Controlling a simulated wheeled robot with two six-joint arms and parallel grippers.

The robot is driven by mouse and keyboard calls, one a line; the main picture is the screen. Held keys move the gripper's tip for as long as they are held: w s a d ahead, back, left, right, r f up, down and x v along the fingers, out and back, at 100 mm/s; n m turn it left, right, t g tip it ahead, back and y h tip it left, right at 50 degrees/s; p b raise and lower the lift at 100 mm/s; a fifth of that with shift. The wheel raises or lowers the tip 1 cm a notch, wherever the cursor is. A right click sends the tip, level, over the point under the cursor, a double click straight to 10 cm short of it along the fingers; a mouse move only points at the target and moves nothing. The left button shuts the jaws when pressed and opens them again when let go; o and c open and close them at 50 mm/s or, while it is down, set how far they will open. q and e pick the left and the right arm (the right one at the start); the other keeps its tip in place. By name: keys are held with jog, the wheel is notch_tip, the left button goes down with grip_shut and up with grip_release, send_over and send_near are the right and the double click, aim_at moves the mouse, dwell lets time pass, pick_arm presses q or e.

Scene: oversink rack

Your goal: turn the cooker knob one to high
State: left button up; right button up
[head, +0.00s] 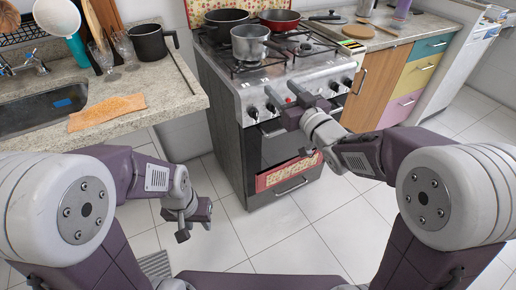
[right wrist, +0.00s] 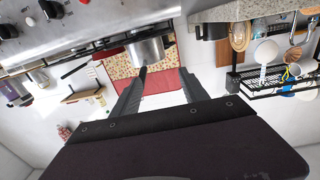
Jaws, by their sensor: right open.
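The cooker (head: 262,92) has a steel front panel with several black knobs. The leftmost visible knob (head: 253,112) is at the panel's left end, and another knob (head: 347,81) is at its right end. No label shows which is knob one.
Pots (head: 249,43) and a red pan (head: 279,20) stand on the hob. A towel (head: 287,173) hangs low on the cooker front. The sink counter (head: 160,95) is at left, drawers (head: 418,73) at right. The tiled floor (head: 255,235) before the cooker is clear.

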jog(key=b, duration=1.1)
send_near(257, 116)
pick_arm(q)
notch_tip(257, 116, down, 15)
pick_arm(e)
jog(key=shift+w+d+n+y, duration=0.1)
jog(key=shift+w+n+y, duration=0.1)
jog(key=shift+n+y, duration=0.15)
jog(key=b+x, duration=0.2)
jog(key=x, duration=0.6)
jog(key=shift+w+f, duration=0.1)
jog(key=shift+f, duration=0.05)
jog(key=shift+w+a, duration=0.25)
pick_arm(q)
notch_tip(257, 116, down, 3)
jog(key=shift+r, duration=0.1)
pick_arm(e)
grip_shut()
